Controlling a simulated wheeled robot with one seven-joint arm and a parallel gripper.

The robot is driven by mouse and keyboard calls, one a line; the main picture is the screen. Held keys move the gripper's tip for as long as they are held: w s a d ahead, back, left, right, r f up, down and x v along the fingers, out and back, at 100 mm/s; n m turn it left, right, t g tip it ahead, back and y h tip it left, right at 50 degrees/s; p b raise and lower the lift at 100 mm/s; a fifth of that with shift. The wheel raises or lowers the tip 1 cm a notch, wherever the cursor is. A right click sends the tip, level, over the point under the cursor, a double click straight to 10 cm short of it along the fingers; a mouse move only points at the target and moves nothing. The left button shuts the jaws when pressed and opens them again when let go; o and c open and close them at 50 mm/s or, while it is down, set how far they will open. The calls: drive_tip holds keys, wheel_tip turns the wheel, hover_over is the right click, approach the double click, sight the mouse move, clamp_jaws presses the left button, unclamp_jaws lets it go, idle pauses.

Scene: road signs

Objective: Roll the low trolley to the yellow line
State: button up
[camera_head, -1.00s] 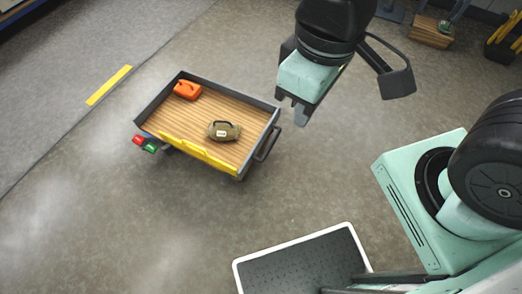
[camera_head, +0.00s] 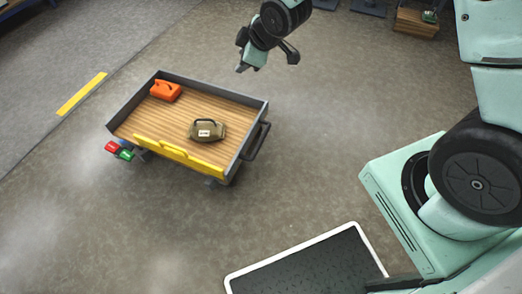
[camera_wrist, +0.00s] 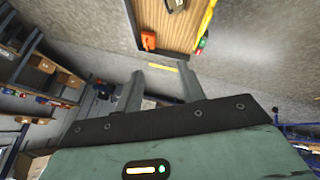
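The low trolley (camera_head: 150,131) has a wooden deck, dark grey sides and a yellow rail along its near side. It stands on the floor in the head view, with a dark bar handle (camera_head: 257,141) on its right end. The yellow line (camera_head: 82,94) is a short strip on the floor left of the trolley, with a gap between them. My gripper (camera_head: 241,68) hangs beyond the trolley's far right corner, apart from it and from the handle. In the wrist view its two fingers (camera_wrist: 162,72) are spread with nothing between them, and the trolley's deck (camera_wrist: 178,32) shows at the top.
An orange can (camera_head: 165,91) and a khaki bag (camera_head: 206,131) ride on the deck. Red (camera_head: 112,146) and green (camera_head: 126,155) pieces stick out at its near left corner. A wooden crate (camera_head: 415,22) stands at the back right. Floor between trolley and line is clear.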

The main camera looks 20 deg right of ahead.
drive_tip(key=w+d+f+n+t+y+b, duration=0.1)
drive_tip(key=w+d+f+n+b, duration=0.2)
drive_tip(key=f, duration=0.6)
drive_tip(key=w+d+f+n+t+b, duration=0.15)
drive_tip(key=d+f+b, duration=0.35)
drive_tip(key=f, duration=0.5)
drive_tip(key=w+d+f+n+t+y+b, duration=0.15)
drive_tip(key=w+d+f+b, duration=0.3)
drive_tip(key=f, duration=0.45)
drive_tip(key=s+d+f+n+y+b, duration=0.1)
drive_tip(key=s+d+f+n+b, duration=0.2)
drive_tip(key=f, duration=0.4)
drive_tip(key=s+d+f+n+y+b, duration=0.2)
drive_tip(key=s+f+b, duration=0.1)
drive_tip(key=f, duration=0.5)
drive_tip(key=n+y+b, duration=0.2)
drive_tip(key=n+b, duration=0.1)
drive_tip(key=b, duration=0.1)
approach(261, 140)
drive_tip(key=shift+d+f+b+x, duration=0.1)
drive_tip(key=shift+f+b+x, duration=0.05)
drive_tip(key=shift+b+x, duration=1.35)
drive_tip(key=shift+d+f+b+x, duration=0.1)
drive_tip(key=shift+f+b+x, duration=0.1)
drive_tip(key=shift+b+x, duration=1.3)
drive_tip(key=shift+d+f+b+x, duration=0.15)
drive_tip(key=shift+b+x, duration=0.6)
drive_tip(key=shift+x, duration=1.45)
drive_tip(key=shift+w, duration=0.1)
